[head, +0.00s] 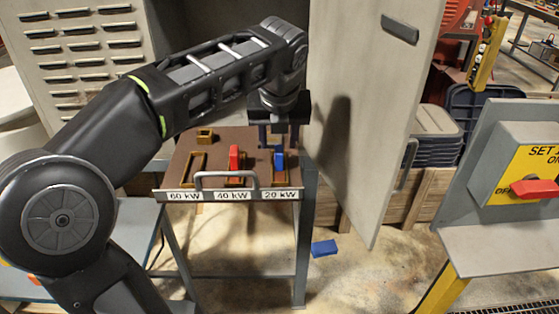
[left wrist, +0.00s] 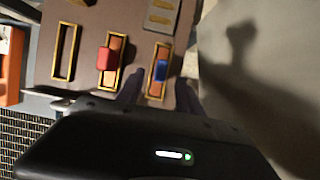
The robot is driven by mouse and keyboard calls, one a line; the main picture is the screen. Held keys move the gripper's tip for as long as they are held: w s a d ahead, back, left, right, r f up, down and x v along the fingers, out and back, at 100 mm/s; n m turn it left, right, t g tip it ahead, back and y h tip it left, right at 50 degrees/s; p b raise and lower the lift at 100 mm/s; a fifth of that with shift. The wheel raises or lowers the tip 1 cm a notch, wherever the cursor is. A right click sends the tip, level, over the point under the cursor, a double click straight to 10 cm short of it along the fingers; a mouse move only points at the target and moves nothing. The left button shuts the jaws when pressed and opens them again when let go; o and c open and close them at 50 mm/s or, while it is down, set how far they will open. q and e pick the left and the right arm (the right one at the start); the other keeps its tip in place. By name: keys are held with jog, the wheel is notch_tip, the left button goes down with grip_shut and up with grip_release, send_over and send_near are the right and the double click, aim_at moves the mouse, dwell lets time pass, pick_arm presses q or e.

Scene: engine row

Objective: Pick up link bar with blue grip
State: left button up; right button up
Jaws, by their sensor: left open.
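The link bar with the blue grip (head: 279,161) lies in the brass-framed slot labelled 20 kW on a brown tray (head: 215,148). It also shows in the left wrist view, blue grip (left wrist: 160,71) uppermost. My left gripper (head: 279,136) is open and points down over this bar. In the left wrist view its fingers (left wrist: 159,92) stand on either side of the slot, and nothing is held. Whether the fingers touch the grip cannot be told. A link bar with a red grip (head: 234,158) lies in the 40 kW slot. The 60 kW slot (head: 190,167) looks empty.
A grey handle (head: 226,175) spans the tray's front. A pale panel (head: 365,110) stands close to the right of the tray. A blue block (head: 324,248) lies on the floor. A switch box with a red lever (head: 528,189) is at the far right.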

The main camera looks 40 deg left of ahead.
aim_at(279, 150)
pick_arm(q)
jog(key=shift+a+f, duration=0.1)
jog(key=shift+f, duration=0.15)
jog(key=shift+p+x, duration=0.35)
jog(key=shift+x, duration=2.3)
jog(key=shift+w, duration=0.2)
jog(key=shift+r, duration=0.1)
grip_shut()
